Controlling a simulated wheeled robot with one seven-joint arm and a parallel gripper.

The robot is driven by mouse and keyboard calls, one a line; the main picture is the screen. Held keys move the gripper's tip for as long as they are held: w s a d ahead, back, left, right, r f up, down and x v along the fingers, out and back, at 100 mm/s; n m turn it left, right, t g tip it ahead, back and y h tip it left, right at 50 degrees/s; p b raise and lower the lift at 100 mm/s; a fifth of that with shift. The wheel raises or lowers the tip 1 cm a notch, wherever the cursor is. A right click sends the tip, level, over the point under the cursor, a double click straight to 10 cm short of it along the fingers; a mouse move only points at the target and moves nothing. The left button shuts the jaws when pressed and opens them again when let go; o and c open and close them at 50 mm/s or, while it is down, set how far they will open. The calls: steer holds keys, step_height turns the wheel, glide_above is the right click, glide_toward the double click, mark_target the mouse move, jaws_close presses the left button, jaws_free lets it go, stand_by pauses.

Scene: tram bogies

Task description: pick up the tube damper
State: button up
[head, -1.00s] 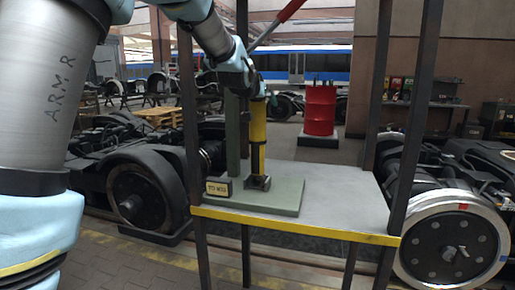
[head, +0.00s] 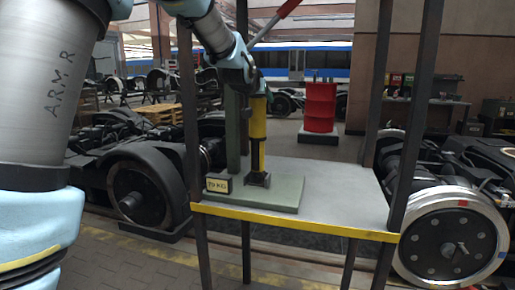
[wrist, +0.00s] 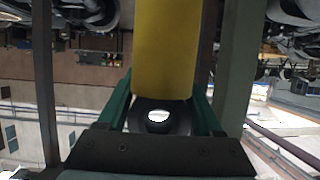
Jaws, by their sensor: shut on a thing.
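The tube damper (head: 258,128) is a yellow upright cylinder with a dark lower end. It stands over a green base plate (head: 285,198) on the stand; I cannot tell whether its foot touches the plate. My gripper (head: 258,97) comes from above and is shut on the damper's upper end. In the wrist view, the yellow tube (wrist: 165,50) lies between the green fingers of my gripper (wrist: 163,98). A dark eye with a bright hole shows at the tube's end near the palm. The far end of the tube is outside that view.
A green post (head: 233,130) rises close behind the damper on the left. Dark uprights (head: 410,120) frame the stand, with a yellow front edge (head: 300,224). The grey stand top (head: 345,195) is clear on the right. A red drum (head: 320,108) stands behind.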

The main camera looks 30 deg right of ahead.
jaws_close()
steer(key=shift+r, duration=0.2)
